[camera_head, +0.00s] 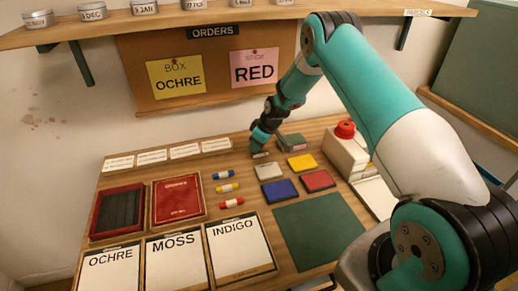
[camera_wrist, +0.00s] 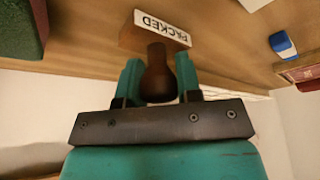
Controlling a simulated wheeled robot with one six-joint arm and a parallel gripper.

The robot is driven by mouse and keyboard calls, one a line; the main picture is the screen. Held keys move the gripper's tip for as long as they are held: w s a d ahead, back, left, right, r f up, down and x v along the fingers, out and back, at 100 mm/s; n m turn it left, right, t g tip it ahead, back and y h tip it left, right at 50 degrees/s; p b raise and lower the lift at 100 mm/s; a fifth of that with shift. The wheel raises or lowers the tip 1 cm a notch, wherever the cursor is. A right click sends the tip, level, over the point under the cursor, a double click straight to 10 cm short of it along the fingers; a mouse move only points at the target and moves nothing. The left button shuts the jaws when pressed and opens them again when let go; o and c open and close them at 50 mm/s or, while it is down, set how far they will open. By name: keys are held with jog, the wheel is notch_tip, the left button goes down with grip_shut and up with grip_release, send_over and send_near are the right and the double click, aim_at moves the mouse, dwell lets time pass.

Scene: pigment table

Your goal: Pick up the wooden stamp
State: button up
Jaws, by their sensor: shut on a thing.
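The wooden stamp (camera_wrist: 157,72) shows in the wrist view with a dark rounded handle and a brown block with a white label reading PACKED. My gripper (camera_wrist: 158,80) is shut on the handle, with one teal finger on each side of it. In the head view my gripper (camera_head: 259,146) points down at the back of the table. The stamp's pale block (camera_head: 260,155) shows just beneath it, small and partly hidden. I cannot tell whether the block touches the table.
A dark green-topped block (camera_head: 291,142) stands close to the right of my gripper. Several small tubes (camera_head: 226,188) lie to the left. A white box with a red knob (camera_head: 345,130) stands at right.

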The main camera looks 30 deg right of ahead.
jog(key=shift+r, duration=0.1)
notch_tip(320, 180, up, 10)
jog(key=shift+f+b, duration=0.1)
jog(key=shift+b, duration=1)
jog(key=o, duration=0.3)
jog(key=shift+c, duration=0.7)
jog(key=shift+s, duration=0.45)
jog(key=s+a+f+n+g+y+p, duration=0.15)
jog(key=s+n, duration=0.25)
jog(key=s, duration=0.5)
jog(key=s+a+n+g+y+p, duration=0.1)
jog(key=s+a+n+p, duration=0.15)
jog(key=s+n, duration=0.45)
jog(key=shift+s+d+f+m+h+b, duration=0.1)
jog(key=shift+s+f+m+b, duration=0.25)
jog(key=shift+f+b, duration=0.5)
jog(key=shift+s+d+f+m+h+b, duration=0.1)
jog(key=shift+s+f+m+b, duration=0.3)
jog(key=shift+f, duration=0.8)
jog(key=shift+s+d+f+m+h+b, duration=0.1)
jog(key=shift+s+f+m+b, duration=0.15)
jog(key=shift+f+b, duration=0.65)
